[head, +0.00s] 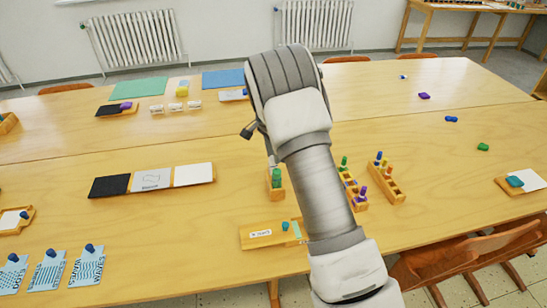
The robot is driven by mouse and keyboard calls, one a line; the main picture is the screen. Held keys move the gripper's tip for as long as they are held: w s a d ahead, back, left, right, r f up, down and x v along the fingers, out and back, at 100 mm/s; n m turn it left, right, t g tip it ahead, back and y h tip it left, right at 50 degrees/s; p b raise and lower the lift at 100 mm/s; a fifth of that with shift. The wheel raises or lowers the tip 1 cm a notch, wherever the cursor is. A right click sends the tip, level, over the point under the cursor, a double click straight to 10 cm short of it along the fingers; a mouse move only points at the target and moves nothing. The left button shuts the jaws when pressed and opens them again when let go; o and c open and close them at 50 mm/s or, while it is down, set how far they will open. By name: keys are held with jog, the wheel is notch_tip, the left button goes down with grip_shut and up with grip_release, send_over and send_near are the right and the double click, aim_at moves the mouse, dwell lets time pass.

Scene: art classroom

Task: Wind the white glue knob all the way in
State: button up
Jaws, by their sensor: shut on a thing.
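A small green upright piece (277,178) stands in a wooden block (277,194) in the middle of the near table. My gripper (271,160) is just above it, at the end of my arm, which bends down from the upper middle. The gripper is mostly hidden behind my wrist and shows only as a thin pale strip. It is shut at the top of the green piece, which appears to be the glue knob's place. I cannot make out a white knob, and the contact itself is hidden.
Wooden racks of coloured pegs (384,178) stand close right of my arm. A labelled wooden tray (259,236) lies in front of the block. A long card tray (152,181) lies to the left. The tabletop between that tray and the block is clear.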

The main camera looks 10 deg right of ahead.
jog(key=n+b, duration=0.1)
jog(key=n, duration=0.4)
jog(key=shift+t, duration=0.3)
jog(key=n+y, duration=0.1)
jog(key=n, duration=0.5)
jog(key=o, duration=1.4)
jog(key=shift+o, duration=0.2)
jog(key=m, duration=0.5)
jog(key=shift+h, duration=0.3)
jog(key=m+p, duration=0.1)
jog(key=m, duration=0.5)
jog(key=shift+p, duration=0.3)
